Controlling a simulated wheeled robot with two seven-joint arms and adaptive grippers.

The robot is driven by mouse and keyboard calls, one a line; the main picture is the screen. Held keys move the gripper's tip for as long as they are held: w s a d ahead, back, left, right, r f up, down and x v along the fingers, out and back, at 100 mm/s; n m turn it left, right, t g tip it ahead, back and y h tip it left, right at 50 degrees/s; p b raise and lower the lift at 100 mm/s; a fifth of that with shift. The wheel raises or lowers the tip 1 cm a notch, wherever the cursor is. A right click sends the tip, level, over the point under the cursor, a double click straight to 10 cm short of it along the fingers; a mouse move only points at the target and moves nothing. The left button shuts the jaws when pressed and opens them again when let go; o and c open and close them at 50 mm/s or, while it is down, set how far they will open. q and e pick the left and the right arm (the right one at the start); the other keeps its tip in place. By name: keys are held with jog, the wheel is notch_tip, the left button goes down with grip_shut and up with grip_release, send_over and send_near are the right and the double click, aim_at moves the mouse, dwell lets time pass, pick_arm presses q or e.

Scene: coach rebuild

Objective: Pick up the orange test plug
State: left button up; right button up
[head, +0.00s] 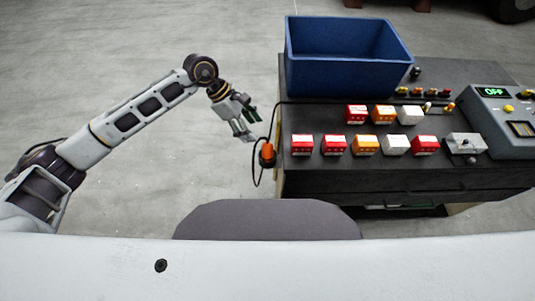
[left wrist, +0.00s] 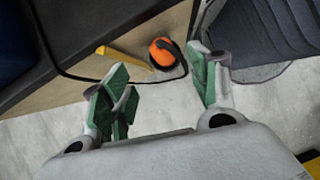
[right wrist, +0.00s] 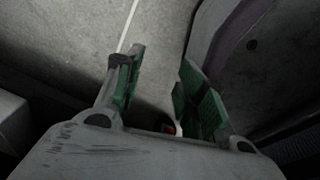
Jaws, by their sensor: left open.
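The orange test plug (head: 267,152) hangs at the left side of the dark bench, with a black cable looping around it. In the left wrist view the orange plug (left wrist: 163,52) shows between and beyond the fingertips, apart from them. My left gripper (head: 248,123) is open and empty, just up and left of the plug in the head view. Its green-padded fingers (left wrist: 158,76) are spread in the left wrist view. My right gripper (right wrist: 160,66) is open with nothing between its fingertips, and is not visible in the head view.
A blue bin (head: 340,78) stands on the bench (head: 305,178) at the back left. Several red, orange and white blocks sit in rows in front of it. A grey control box (head: 490,112) reading OFF is at the right. Floor left of the bench is clear.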

aim_at(264, 144)
pick_arm(q)
jog(key=x, duration=0.7)
jog(key=shift+s+d+f+p, duration=0.2)
jog(key=shift+f+p, duration=0.05)
jog(key=shift+p, duration=0.05)
jog(key=shift+x, duration=1)
jog(key=shift+d+f, duration=0.15)
jog(key=shift+f, duration=0.2)
jog(key=shift+s+d+f, duration=0.1)
jog(key=shift+f, duration=0.15)
jog(key=shift+d+f, duration=0.1)
jog(key=shift+f, duration=0.05)
pick_arm(e)
jog(key=d, duration=0.1)
jog(key=s+d, duration=0.1)
jog(key=shift+d+r, duration=0.3)
jog(key=shift+r, duration=0.05)
